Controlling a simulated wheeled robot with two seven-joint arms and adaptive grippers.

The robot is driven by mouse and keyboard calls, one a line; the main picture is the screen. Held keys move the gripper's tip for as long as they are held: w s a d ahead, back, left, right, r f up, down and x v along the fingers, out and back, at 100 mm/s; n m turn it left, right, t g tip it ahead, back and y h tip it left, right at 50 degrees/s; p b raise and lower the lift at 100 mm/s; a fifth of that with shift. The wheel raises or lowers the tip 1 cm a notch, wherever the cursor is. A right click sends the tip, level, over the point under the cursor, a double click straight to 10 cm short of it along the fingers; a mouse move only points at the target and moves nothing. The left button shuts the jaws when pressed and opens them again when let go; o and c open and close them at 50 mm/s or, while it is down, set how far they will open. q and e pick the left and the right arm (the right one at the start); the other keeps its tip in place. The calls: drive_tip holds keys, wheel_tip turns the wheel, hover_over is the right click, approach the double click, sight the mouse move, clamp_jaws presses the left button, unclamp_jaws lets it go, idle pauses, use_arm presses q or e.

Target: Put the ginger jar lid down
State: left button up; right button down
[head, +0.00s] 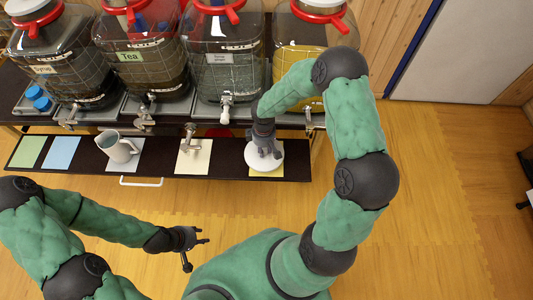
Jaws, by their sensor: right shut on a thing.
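A white round lid-like disc (265,160) is at the right end of the dark low shelf. My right gripper (263,141) is above it, fingers pointing down, shut on it. The disc covers most of a yellow card (267,174); I cannot tell whether it touches the card. The ginger jar, labelled in small print (220,60), stands behind, third from the left; its top is cut off by the frame edge. My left gripper (199,252) is open and empty, low in front of the shelf.
Tapped jars of syrup (60,88), tea (142,78) and a yellow drink (290,62) stand in the row. The dark shelf (88,168) holds coloured cards, a grey jug (118,147) and a tap-like piece (190,138).

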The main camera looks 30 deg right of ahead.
sight(266, 152)
drive_tip(key=shift+w+d+f, duration=0.35)
drive_tip(key=shift+d+f, duration=0.2)
drive_tip(key=shift+f, duration=0.2)
drive_tip(key=f+b, duration=0.1)
drive_tip(key=f, duration=0.1)
drive_tip(key=f+b, duration=0.1)
drive_tip(key=shift+w+d+f, duration=0.1)
drive_tip(key=shift+d+f, duration=0.1)
drive_tip(key=shift+f, duration=0.2)
drive_tip(key=shift+r, duration=0.1)
drive_tip(key=c, duration=1)
unclamp_jaws()
drive_tip(key=shift+b, duration=0.3)
